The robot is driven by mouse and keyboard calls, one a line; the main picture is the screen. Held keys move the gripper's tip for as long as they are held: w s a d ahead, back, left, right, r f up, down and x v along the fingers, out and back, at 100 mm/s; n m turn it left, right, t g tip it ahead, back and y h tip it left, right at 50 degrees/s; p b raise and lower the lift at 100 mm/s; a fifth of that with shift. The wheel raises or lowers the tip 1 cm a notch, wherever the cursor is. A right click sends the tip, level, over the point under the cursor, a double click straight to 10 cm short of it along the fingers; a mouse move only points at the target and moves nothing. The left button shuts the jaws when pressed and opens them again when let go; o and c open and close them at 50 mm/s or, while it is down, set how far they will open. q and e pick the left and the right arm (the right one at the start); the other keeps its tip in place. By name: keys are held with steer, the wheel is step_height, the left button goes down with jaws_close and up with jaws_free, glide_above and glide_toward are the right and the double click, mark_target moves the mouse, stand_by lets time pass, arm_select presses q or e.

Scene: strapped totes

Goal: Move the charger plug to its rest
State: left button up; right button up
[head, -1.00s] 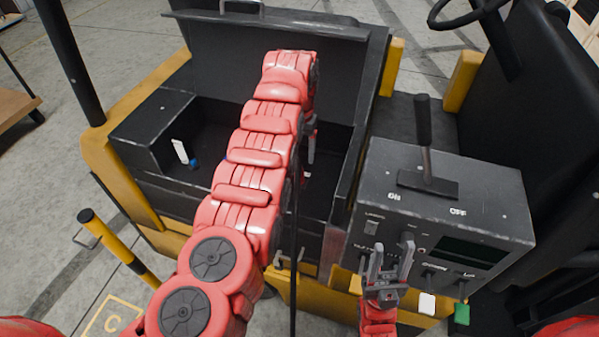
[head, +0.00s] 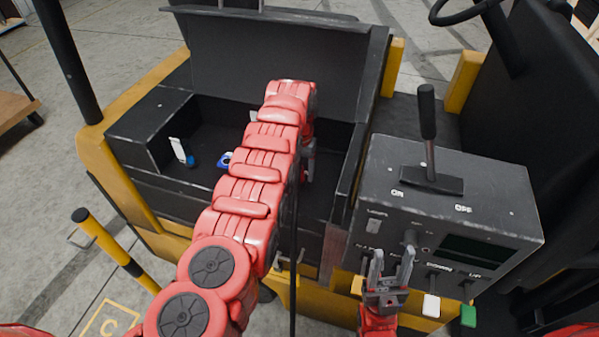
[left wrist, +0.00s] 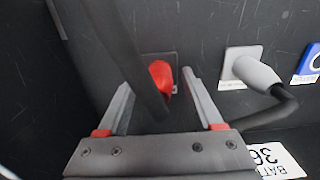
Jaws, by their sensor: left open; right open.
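In the left wrist view, my left gripper (left wrist: 157,82) is open, its fingers pointing at a dark panel. A red connector (left wrist: 160,76) on a dark plate shows between the fingertips, with no visible grip on it. A thick black cable (left wrist: 118,50) crosses in front. To the right, a grey plug (left wrist: 255,72) with a black cable sits at a white plate (left wrist: 238,56). I cannot tell which is the charger plug. In the head view my left arm covers most of that gripper inside the compartment. My right gripper (head: 391,262) is open and empty before the control box.
The open compartment (head: 150,185) has a raised dark lid (head: 270,60). Inside are a white tag (head: 178,149) and a blue item (head: 225,160). A blue sign (left wrist: 312,62) and a white battery label (left wrist: 275,160) lie right. The control box (head: 480,215) carries a lever (head: 428,130).

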arm_select(q)
steer(key=shift+c, duration=0.3)
stand_by(0.7)
jaws_close()
steer(key=shift+r, duration=0.2)
stand_by(1.2)
steer(key=shift+r+p, duration=0.45)
steer(key=shift+r, duration=2.35)
steer(key=shift+r, duration=0.1)
